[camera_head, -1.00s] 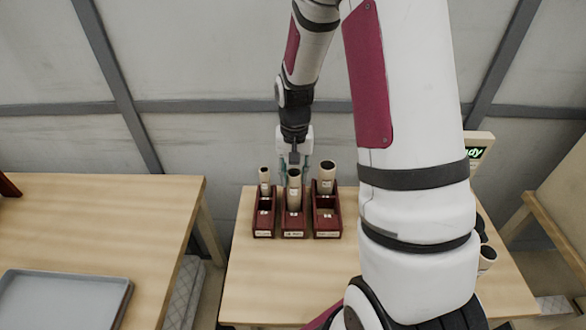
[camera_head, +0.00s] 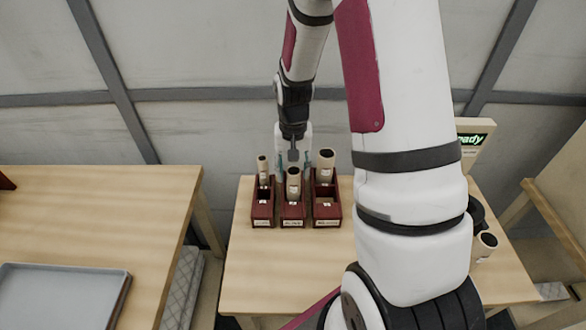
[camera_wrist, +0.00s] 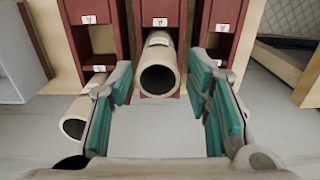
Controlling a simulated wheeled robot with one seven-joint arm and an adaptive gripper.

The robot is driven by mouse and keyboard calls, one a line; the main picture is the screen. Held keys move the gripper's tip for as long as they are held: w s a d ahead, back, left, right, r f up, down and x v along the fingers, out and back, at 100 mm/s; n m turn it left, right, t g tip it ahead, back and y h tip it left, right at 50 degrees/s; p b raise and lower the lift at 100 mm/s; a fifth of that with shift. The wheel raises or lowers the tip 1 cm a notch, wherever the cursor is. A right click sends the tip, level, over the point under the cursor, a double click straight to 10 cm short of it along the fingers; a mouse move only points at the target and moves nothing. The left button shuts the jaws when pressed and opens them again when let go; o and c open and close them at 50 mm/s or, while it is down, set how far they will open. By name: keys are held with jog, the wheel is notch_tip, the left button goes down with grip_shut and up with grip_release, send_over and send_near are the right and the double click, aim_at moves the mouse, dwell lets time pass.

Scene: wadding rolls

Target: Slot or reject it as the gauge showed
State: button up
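Three dark red racks stand side by side on the table: left rack (camera_head: 262,214), middle rack (camera_head: 292,213), right rack (camera_head: 326,213). A beige cardboard roll (camera_head: 293,186) stands in the middle rack; in the wrist view its open end (camera_wrist: 160,50) faces me, with a white label on its side. My gripper (camera_head: 294,160) is open just above and behind this roll. In the wrist view its teal-padded fingers (camera_wrist: 163,84) flank the roll with a gap on both sides. A thinner roll (camera_head: 262,168) stands in the left rack and a wider roll (camera_head: 326,170) in the right rack.
A display (camera_head: 473,140) with green text ending "ady" stands at the right. Another roll (camera_head: 484,247) sits at the table's right, partly behind my arm. A grey tray (camera_head: 60,300) lies on the left table. The table (camera_head: 275,275) in front of the racks is clear.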

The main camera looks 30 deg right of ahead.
jog(key=shift+r, duration=0.1)
notch_tip(320, 180, up, 12)
dwell(0.7)
